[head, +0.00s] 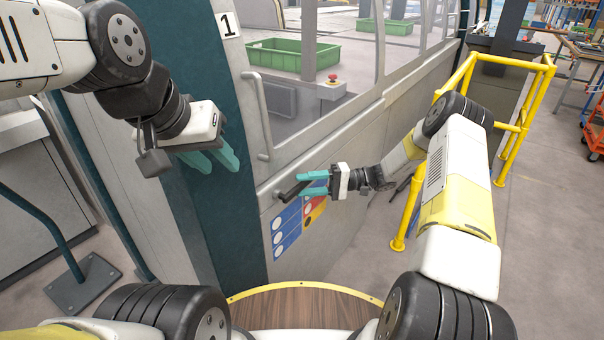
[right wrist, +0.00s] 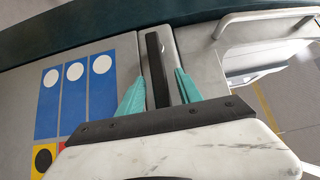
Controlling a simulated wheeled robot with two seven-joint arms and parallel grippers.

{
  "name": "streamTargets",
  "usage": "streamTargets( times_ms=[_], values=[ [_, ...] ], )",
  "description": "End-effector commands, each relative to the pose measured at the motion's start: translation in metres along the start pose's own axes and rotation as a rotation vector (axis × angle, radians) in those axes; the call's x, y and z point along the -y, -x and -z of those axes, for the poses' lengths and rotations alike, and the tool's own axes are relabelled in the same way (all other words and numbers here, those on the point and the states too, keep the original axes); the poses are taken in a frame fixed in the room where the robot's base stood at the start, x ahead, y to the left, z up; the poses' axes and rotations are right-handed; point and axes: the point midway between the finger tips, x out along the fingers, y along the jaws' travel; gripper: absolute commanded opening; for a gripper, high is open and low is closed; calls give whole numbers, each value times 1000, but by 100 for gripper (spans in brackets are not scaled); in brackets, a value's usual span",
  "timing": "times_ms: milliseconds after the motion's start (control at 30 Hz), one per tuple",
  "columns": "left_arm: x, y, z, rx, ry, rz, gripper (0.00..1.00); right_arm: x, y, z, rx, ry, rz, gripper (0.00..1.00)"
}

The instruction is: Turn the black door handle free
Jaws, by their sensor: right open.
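The black door handle (head: 294,191) is a short bar on the grey machine door, just above a sign with blue, red and yellow fields. In the right wrist view the handle (right wrist: 157,68) stands between the two teal fingers, with a gap on each side. My right gripper (head: 310,185) is open around the handle, and its fingers do not appear to press on it. My left gripper (head: 222,163) hangs empty in front of the dark green post, up and to the left of the handle. Its teal fingertips are close together, and their gap is unclear.
A grey grab bar (head: 260,115) is on the door above the handle. The sign (head: 298,222) is below the handle. Yellow railings (head: 510,125) stand to the right, near my right arm. A green crate (head: 293,55) is behind the window.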

Motion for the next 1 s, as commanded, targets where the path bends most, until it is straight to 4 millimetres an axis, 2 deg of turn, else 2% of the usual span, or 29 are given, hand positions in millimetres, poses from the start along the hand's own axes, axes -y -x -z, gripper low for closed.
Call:
streamTargets(
  times_ms=[133, 400, 600, 1000],
  values=[
    [0, 0, 0, 0, 0, 0, 36, 0, -10, 0, 0, -1, -2, 42],
    [0, 0, 0, 0, 0, 0, 36, 0, -11, 0, 0, -1, -2, 40],
    [0, 0, 0, 0, 0, 0, 36, 0, -10, 0, 0, -1, -2, 1],
    [0, 0, 0, 0, 0, 0, 36, 0, -10, 0, 0, -1, -2, 0]
  ],
)
